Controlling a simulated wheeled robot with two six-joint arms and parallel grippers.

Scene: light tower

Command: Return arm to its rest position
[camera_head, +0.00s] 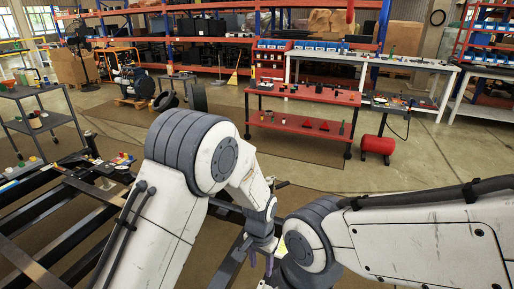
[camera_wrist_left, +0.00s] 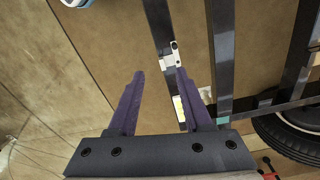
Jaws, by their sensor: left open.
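My left arm (camera_head: 165,225) comes in from the left in the head view, bent at a large grey joint, with its forearm pointing down toward the lower middle. My left gripper (camera_head: 260,261) hangs at its end, partly overlapped by my right arm. In the left wrist view the left gripper (camera_wrist_left: 160,88) has its two purple fingers spread apart with nothing between them. My right arm (camera_head: 420,235) reaches in from the right, bent at its joint near the lower middle. The right gripper is out of sight.
A black metal frame (camera_head: 32,268) lies at lower left; its bars (camera_wrist_left: 222,60) pass beneath the left gripper. A tyre (camera_wrist_left: 290,135) lies at right in the wrist view. A red table (camera_head: 305,93), white bench (camera_head: 420,62) and grey cart (camera_head: 45,122) stand farther off, with open floor between.

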